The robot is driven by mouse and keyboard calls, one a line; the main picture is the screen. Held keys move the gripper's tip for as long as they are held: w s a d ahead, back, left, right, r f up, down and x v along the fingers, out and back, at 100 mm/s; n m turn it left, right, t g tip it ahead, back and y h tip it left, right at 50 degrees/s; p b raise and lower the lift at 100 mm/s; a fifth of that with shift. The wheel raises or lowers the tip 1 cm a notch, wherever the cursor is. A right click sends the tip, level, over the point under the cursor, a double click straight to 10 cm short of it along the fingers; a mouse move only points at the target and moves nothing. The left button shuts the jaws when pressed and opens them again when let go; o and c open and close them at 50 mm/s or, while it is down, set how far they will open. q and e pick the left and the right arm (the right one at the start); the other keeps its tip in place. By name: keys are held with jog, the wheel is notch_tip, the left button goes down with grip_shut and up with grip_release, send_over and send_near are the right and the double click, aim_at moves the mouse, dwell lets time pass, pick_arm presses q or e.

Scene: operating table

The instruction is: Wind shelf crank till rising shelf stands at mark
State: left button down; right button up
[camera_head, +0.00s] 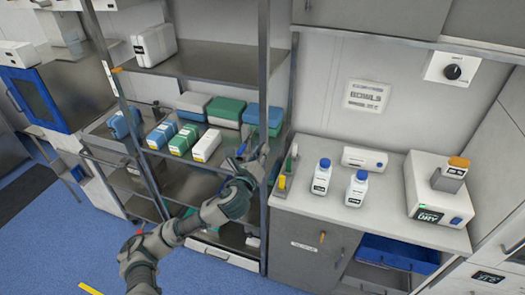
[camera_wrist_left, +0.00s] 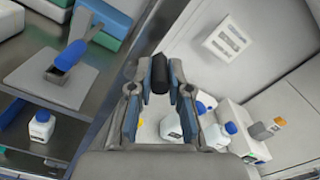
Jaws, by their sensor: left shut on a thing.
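My left gripper (camera_head: 257,165) is at the right front post of the steel rack. In the left wrist view my left gripper (camera_wrist_left: 160,88) has its fingers closed around the black crank handle (camera_wrist_left: 160,72). The rest of the crank is mostly hidden. A steel shelf (camera_head: 215,58) spans the upper rack and carries a white canister (camera_head: 154,45) at its left. An orange marker (camera_head: 116,70) shows beside a pale strip (camera_head: 108,80) on the left post, near this shelf's front left corner. I cannot tell whether they are level. My right gripper is out of view.
A lower shelf holds blue, green and white boxes (camera_head: 183,139). Right of the post, a counter (camera_head: 305,195) bears two white bottles (camera_head: 321,176) with blue caps and a white device (camera_head: 430,190). Blue floor (camera_head: 210,280) lies open in front.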

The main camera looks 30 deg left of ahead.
pick_arm(q)
jog(key=shift+s+a+f+n+p, duration=0.2)
jog(key=shift+a+n+p, duration=0.65)
jog(key=shift+n, duration=1.2)
jog(key=shift+s+a+f+n+p, duration=0.15)
jog(key=shift+a+n+p, duration=0.7)
jog(key=shift+n, duration=1.25)
jog(key=shift+s+a+f+n+p, duration=0.2)
jog(key=shift+a+n+p, duration=0.35)
jog(key=shift+n+p, duration=1.05)
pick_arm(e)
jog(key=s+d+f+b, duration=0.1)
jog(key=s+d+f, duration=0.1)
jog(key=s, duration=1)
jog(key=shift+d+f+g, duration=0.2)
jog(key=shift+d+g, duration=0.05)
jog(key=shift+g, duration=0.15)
pick_arm(q)
jog(key=shift+n, duration=0.55)
jog(key=c, duration=1.2)
grip_release()
jog(key=shift+c, duration=0.2)
jog(key=shift+o, duration=0.7)
jog(key=shift+a, duration=0.1)
jog(key=v, duration=1.2)
